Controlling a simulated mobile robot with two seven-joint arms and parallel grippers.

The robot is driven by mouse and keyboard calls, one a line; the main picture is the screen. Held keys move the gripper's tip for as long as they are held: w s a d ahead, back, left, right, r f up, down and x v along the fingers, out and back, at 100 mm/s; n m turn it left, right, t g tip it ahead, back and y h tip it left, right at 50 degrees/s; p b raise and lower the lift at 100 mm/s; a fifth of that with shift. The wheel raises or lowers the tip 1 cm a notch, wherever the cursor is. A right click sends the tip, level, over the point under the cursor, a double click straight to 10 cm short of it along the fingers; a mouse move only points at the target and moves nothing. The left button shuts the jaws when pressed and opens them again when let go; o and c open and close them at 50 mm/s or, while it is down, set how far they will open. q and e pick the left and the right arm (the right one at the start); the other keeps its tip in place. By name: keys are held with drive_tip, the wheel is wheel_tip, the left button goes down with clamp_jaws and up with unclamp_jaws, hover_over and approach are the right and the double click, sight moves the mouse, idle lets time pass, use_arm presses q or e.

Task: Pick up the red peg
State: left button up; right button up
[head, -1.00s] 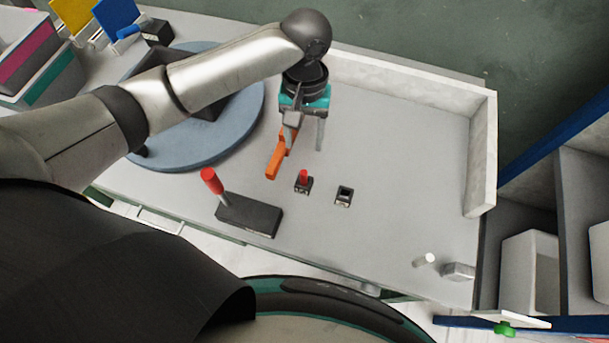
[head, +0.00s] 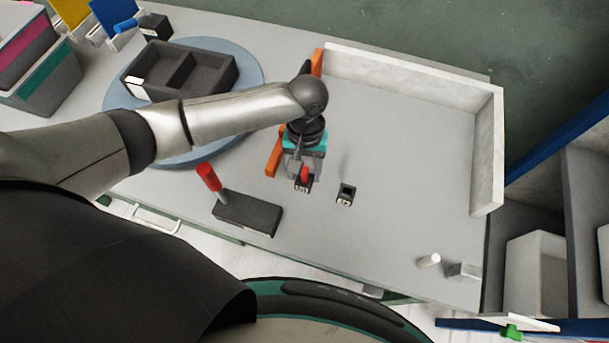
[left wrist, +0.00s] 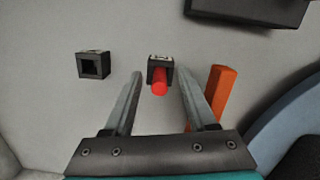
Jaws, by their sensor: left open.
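The red peg (head: 304,174) stands in a small black holder (head: 303,186) on the grey table. In the left wrist view the red peg (left wrist: 159,82) shows between the two fingers, with its holder (left wrist: 157,63) just beyond the tips. My left gripper (head: 304,178) is open and empty, pointing down around the peg's place, with a gap on each side. In the left wrist view my left gripper (left wrist: 160,86) has its fingers spread. Whether the fingers reach the peg's height is hard to tell. My right gripper is not in view.
An empty black socket (head: 345,194) stands right of the peg. An orange bar (head: 274,157) lies close on the left. A black block with a red-topped handle (head: 247,215) lies nearer me. A blue round turntable (head: 252,78) carries a dark tray. The table's right side is mostly clear.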

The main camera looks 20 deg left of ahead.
use_arm(q)
drive_tip(key=shift+c, duration=0.4)
clamp_jaws()
